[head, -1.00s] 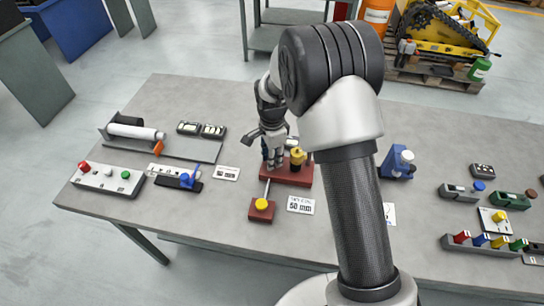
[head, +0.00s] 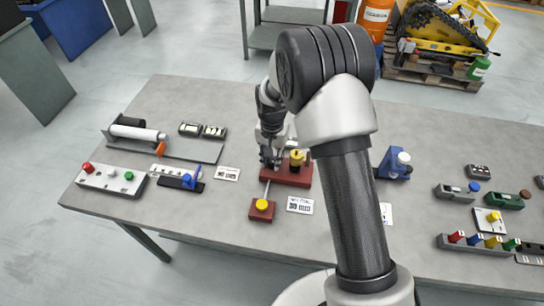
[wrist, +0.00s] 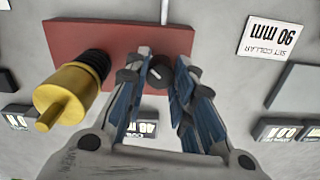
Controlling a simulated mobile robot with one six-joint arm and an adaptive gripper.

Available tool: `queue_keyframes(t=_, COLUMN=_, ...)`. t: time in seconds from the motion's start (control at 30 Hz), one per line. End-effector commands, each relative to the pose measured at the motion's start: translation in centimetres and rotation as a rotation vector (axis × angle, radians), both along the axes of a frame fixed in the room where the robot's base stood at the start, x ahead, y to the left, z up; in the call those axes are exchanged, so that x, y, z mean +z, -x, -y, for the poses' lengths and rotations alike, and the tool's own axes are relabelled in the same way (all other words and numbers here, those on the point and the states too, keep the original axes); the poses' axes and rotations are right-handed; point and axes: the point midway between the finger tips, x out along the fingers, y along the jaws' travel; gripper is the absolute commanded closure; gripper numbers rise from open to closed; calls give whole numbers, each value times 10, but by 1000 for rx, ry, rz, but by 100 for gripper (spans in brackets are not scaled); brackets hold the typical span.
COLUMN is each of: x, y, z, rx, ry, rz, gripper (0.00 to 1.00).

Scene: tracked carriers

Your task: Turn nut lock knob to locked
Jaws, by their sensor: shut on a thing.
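The nut lock knob (wrist: 160,73) is small, dark and round with a white line on top, and it sits on a red base block (wrist: 65,40) in the wrist view. My gripper (wrist: 160,78) is shut on the knob, with one blue-grey finger on each side. In the head view my gripper (head: 269,160) points down over the left part of the red base (head: 286,180), and its fingers hide the knob. A yellow knob with a black collar (wrist: 70,92) stands beside the gripper; it also shows in the head view (head: 297,157).
A rod joins the base to a smaller red block with a yellow top (head: 262,208) in front. A white label card (head: 300,205) lies at its right. A blue fixture (head: 393,166) stands to the right, and a white-button panel (head: 110,179) to the left.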

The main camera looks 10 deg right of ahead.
Motion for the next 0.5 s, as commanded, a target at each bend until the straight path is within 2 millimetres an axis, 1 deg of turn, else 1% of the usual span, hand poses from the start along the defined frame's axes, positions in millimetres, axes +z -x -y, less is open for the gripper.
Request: queue_keyframes(t=0.5, x=1, y=0, z=0, rx=473, ry=0, rz=0, gripper=100)
